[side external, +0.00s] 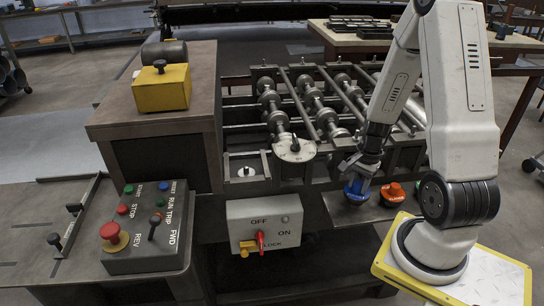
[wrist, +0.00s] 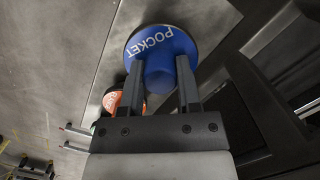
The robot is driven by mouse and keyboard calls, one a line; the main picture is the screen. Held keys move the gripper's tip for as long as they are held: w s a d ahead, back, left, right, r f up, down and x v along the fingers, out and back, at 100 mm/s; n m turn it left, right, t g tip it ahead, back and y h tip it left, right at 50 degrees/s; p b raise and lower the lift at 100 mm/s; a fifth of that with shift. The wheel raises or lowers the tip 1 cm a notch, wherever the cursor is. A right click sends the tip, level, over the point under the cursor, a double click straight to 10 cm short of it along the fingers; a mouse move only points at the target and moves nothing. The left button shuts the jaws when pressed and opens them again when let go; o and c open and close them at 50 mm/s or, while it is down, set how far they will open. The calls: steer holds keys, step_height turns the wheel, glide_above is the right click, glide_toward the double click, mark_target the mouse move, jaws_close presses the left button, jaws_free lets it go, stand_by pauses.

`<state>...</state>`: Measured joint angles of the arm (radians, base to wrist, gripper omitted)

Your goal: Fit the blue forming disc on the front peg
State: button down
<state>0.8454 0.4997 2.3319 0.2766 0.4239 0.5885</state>
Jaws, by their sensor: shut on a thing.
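The blue forming disc (side external: 357,193) is below my gripper (side external: 362,170) at the front right of the machine. In the wrist view the disc (wrist: 182,42) carries the white word POCKET, and my gripper (wrist: 160,75) has its two fingers on either side of the blue hub, shut on it. I cannot tell whether the disc touches the shelf below.
An orange disc (side external: 392,194) sits on the shelf just right of the blue one, and it shows in the wrist view (wrist: 111,101). A pale round plate with a dark handle (side external: 294,149), shafts with rollers (side external: 310,98) and a switch box (side external: 264,226) stand nearby.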

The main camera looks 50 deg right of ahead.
steer(key=shift+f, duration=1.3)
stand_by(1.6)
steer(key=shift+c, duration=1.2)
jaws_free()
steer(key=shift+o, duration=0.2)
steer(key=shift+o, duration=1)
steer(key=shift+r, duration=0.15)
steer(key=shift+r, duration=4.35)
